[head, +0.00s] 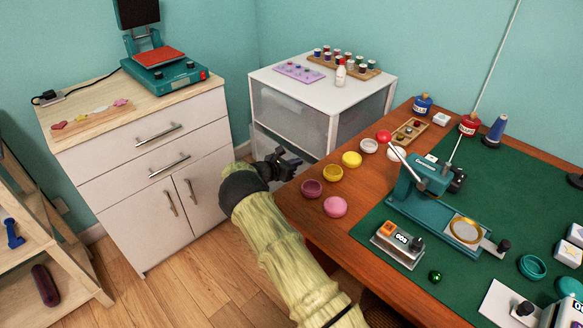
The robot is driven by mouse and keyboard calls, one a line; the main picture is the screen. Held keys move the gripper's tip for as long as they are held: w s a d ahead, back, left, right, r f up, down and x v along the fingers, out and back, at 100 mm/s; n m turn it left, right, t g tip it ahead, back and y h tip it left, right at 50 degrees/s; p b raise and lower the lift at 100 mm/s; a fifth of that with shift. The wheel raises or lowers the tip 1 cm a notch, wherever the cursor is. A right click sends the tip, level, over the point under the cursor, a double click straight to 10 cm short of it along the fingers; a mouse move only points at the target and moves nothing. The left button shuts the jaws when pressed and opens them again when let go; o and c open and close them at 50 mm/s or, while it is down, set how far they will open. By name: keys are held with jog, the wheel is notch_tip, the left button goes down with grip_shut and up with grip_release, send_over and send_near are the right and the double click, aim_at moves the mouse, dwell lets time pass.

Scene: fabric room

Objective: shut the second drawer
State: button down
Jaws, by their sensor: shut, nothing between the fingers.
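A white drawer unit (357,80) with translucent drawer fronts stands in the back corner. Its top drawer (290,113) looks flush with the frame. A lower drawer (272,144) shows below it, partly hidden by my gripper and arm; I cannot tell how far out it stands. My gripper (290,162) is shut and empty, in front of the lower part of this unit; I cannot tell if it touches. A wood-topped cabinet at left has an upper drawer (108,147) and a second drawer (113,185), both looking shut, above two doors (205,187).
A wooden desk (310,215) with a green mat fills the right, close beside my arm. Paint pots (336,207) and a teal press (430,190) stand on it. A shelf rack (50,255) stands at far left. Floor (190,275) is clear before the cabinet.

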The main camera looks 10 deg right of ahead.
jog(key=shift+w+a, duration=0.15)
jog(key=shift+a, duration=0.1)
jog(key=shift+d, duration=0.1)
jog(key=f+p+v, duration=0.1)
jog(key=p+v, duration=0.2)
jog(key=v, duration=1)
jog(key=shift+s+a, duration=0.45)
jog(key=shift+a, duration=0.1)
